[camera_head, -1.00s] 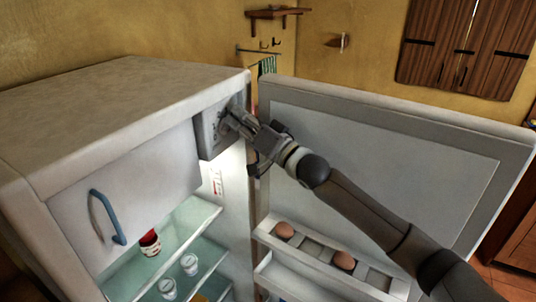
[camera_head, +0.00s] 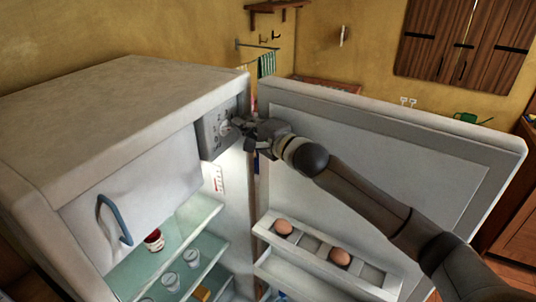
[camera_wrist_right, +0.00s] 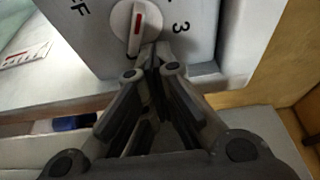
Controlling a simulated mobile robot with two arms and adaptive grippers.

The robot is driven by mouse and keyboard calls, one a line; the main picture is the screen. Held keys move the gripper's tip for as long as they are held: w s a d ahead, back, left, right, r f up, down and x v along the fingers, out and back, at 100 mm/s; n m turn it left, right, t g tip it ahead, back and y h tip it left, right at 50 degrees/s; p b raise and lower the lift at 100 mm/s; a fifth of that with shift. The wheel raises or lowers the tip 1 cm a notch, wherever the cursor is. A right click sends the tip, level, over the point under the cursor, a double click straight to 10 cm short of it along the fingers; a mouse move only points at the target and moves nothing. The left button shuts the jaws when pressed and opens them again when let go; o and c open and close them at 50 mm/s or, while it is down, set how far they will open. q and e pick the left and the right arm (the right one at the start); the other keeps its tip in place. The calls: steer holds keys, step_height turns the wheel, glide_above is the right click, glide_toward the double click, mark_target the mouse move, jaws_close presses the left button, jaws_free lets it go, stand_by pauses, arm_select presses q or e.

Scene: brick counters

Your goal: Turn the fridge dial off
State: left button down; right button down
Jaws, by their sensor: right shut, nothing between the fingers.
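The fridge dial (camera_head: 224,128) is a round white knob on the grey control box (camera_head: 209,134) at the fridge's upper right inside. In the right wrist view the dial (camera_wrist_right: 127,30) has a red mark (camera_wrist_right: 138,23) pointing roughly up in the picture. The digit 3 and an F are printed around it. My right gripper (camera_head: 239,124) is shut and empty, just right of the dial. In the wrist view its fingertips (camera_wrist_right: 152,58) meet just below the dial's lower right edge; I cannot tell whether they touch it. My left gripper is out of view.
The open fridge door (camera_head: 390,145) stands to the right, behind my right arm. Its shelf (camera_head: 312,244) holds brown eggs. Glass shelves (camera_head: 190,225) with several small jars lie below the control box. The freezer flap (camera_head: 140,195) with a blue handle is at left.

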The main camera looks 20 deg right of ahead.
steer(key=s+d+f+m+g+b, duration=0.1)
steer(key=s+d+f+b, duration=0.1)
steer(key=s, duration=0.8)
steer(key=shift+f+m+g+h+b, duration=0.35)
steer(key=shift+f+b, duration=0.25)
steer(key=shift+f, duration=0.2)
steer(key=c, duration=2.1)
jaws_free()
steer(key=shift+s+a+f, duration=0.1)
steer(key=shift+f, duration=0.5)
steer(key=shift+o, duration=1.2)
steer(key=shift+f+g, duration=0.1)
steer(key=shift+g, duration=0.15)
steer(key=shift+o, duration=1.3)
steer(key=shift+w+a+g+y, duration=0.25)
steer(key=shift+w+g+y, duration=0.25)
steer(key=shift+y, duration=0.45)
steer(key=y, duration=0.4)
glide_toward(230, 129)
steer(key=shift+x, duration=0.85)
steer(key=shift+m, duration=0.45)
steer(key=p+x, duration=0.3)
steer(key=x, duration=0.2)
steer(key=shift+w+a, duration=0.1)
steer(key=shift+w+a+f, duration=0.1)
steer(key=shift+w+a, duration=0.3)
steer(key=shift+w, duration=0.1)
